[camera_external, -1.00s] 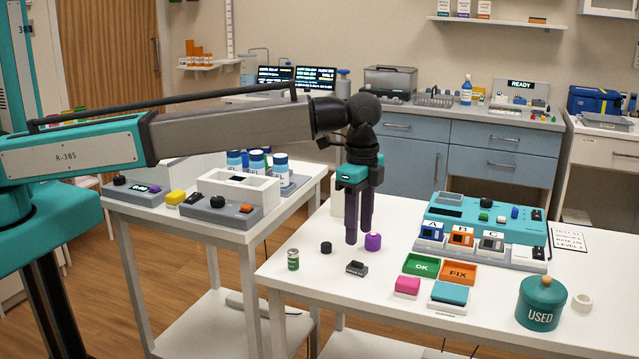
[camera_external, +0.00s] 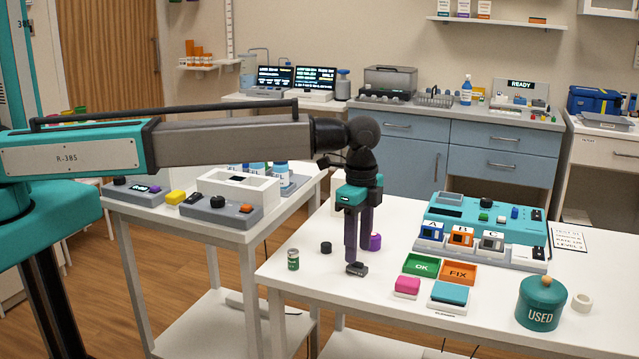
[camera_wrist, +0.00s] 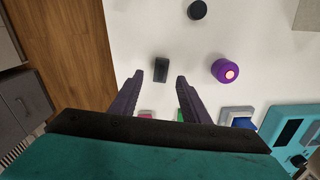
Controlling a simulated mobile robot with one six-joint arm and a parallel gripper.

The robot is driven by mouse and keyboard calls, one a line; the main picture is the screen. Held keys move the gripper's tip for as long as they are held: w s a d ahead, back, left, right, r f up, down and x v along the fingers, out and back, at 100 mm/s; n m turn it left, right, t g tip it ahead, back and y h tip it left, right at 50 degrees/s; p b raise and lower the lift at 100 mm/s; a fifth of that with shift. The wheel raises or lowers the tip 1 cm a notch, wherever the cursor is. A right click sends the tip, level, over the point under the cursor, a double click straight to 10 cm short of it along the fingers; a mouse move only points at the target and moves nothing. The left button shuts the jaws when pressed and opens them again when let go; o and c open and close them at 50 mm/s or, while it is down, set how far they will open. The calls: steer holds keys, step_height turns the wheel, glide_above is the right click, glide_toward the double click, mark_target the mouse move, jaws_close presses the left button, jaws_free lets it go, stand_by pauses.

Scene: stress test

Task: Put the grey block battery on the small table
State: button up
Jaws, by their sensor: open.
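The grey block battery (camera_external: 357,269), a small dark block, lies on the larger white table (camera_external: 320,285) near its front edge. In the wrist view the block (camera_wrist: 160,70) shows just beyond and between my fingertips. My gripper (camera_external: 356,258) points down with its purple fingers right over the block. In the wrist view my gripper (camera_wrist: 158,77) is open, with a gap on both sides of the block. The fingers partly hide the block in the external view. The smaller white table (camera_external: 150,216) stands to the left.
A green cylinder (camera_external: 293,259), a black cap (camera_external: 326,248) and a purple knob-like item (camera_external: 375,242) stand close by. OK and FIX trays (camera_external: 440,268) and a teal device (camera_external: 487,222) are to the right.

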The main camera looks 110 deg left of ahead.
mark_target(358, 262)
steer(key=shift+a+f+p, duration=0.1)
steer(key=shift+f+p, duration=0.5)
steer(key=shift+f, duration=1.35)
jaws_close()
steer(key=shift+r, duration=0.15)
step_height(358, 262, up, 10)
steer(key=b, duration=0.2)
steer(key=shift+b, duration=0.35)
